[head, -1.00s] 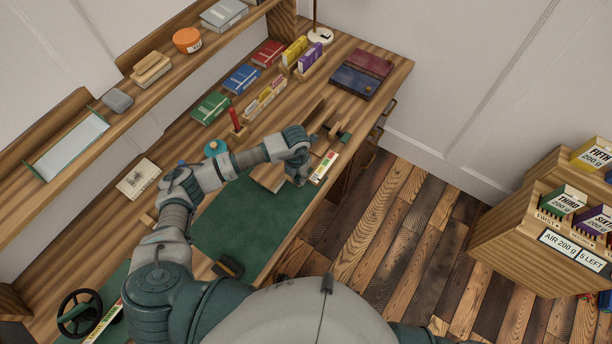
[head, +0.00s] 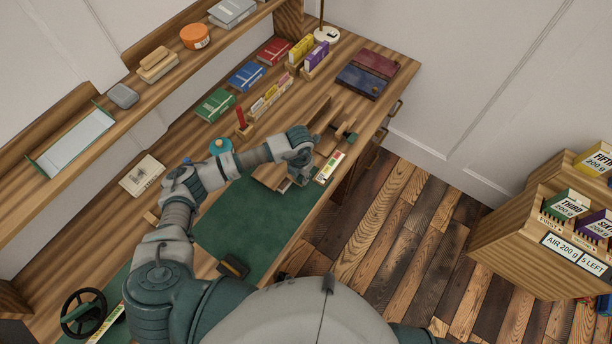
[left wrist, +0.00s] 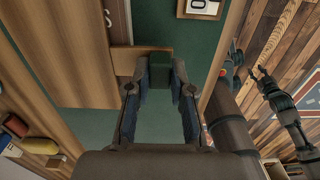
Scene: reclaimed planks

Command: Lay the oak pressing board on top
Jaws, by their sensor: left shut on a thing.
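My left gripper (head: 300,178) is low over the far part of the green mat, near the bench's front edge. In the left wrist view its two fingers (left wrist: 159,85) are closed on a dark green block (left wrist: 159,68) against a narrow wooden strip. In the head view the board (head: 270,179) shows partly beneath my forearm. Whether it touches what is below is hidden. What seems to be my right arm's gripper (left wrist: 261,78) appears small in the left wrist view, its jaws unclear.
A green mat (head: 245,225) covers the near bench, with a dark block (head: 233,267) on it. A wooden frame with upright planks (head: 327,118) stands beyond my gripper, and a coloured strip (head: 329,167) lies right of it. Books (head: 215,104) line the back. A shelf (head: 100,105) overhangs.

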